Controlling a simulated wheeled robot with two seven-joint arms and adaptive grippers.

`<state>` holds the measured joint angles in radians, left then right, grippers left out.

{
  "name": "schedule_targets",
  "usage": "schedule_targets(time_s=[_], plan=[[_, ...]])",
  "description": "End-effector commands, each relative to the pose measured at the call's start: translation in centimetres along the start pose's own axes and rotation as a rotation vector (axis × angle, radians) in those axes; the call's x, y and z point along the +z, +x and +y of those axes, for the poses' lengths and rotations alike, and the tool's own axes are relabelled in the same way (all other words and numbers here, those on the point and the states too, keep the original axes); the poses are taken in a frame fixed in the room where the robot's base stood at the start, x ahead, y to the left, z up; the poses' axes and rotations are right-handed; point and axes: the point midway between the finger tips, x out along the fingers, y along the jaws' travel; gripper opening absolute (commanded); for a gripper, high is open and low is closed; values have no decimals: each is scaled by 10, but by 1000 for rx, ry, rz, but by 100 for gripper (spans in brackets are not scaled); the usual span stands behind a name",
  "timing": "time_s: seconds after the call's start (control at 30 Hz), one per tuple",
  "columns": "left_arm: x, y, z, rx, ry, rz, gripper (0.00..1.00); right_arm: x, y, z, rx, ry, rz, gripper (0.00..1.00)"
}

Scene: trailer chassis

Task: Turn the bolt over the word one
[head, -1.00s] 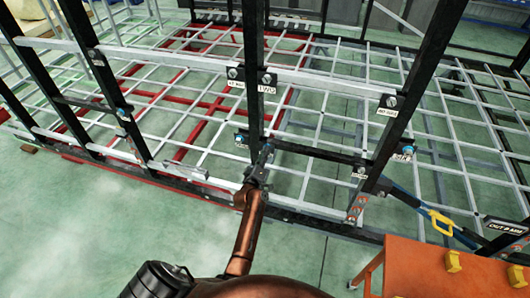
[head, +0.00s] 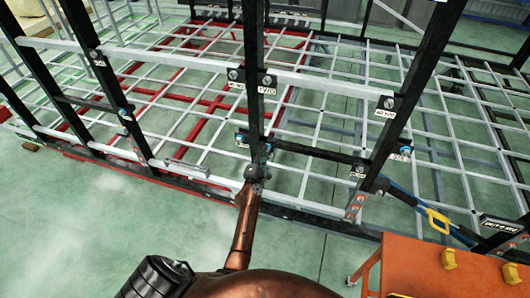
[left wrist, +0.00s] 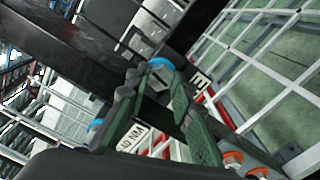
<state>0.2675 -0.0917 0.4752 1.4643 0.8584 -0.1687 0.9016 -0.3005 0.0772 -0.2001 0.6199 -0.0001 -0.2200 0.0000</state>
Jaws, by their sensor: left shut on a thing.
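My left gripper (head: 262,155) reaches up to a black upright post (head: 253,75) of the chassis in the head view. In the left wrist view, its two dark green fingers (left wrist: 155,85) are closed around a bolt with a bright blue collar (left wrist: 160,64). A white tag (left wrist: 199,80) beside the bolt shows only the letter E; a finger hides the rest. Another tag (left wrist: 133,138) reads a number and NM, partly covered. In the head view the gripper mostly hides this bolt and its tag. My right gripper is not in view.
The tag TWO (head: 266,90) sits higher on the same post. More blue-collared bolts sit on neighbouring posts, one (head: 406,151) to the right. Black crossbars and a white rail (head: 330,84) surround the gripper. An orange table (head: 430,268) stands at the lower right.

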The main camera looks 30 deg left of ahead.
Motion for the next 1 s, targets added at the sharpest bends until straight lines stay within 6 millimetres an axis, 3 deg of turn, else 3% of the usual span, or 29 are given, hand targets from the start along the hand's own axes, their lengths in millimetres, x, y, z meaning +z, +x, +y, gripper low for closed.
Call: schedule_targets(time_s=[0.03, 1.0], plan=[[2, 3, 9, 14, -44, -1, 0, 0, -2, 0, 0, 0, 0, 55], [3, 4, 8, 11, -890, -7, 0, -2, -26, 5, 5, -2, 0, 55]])
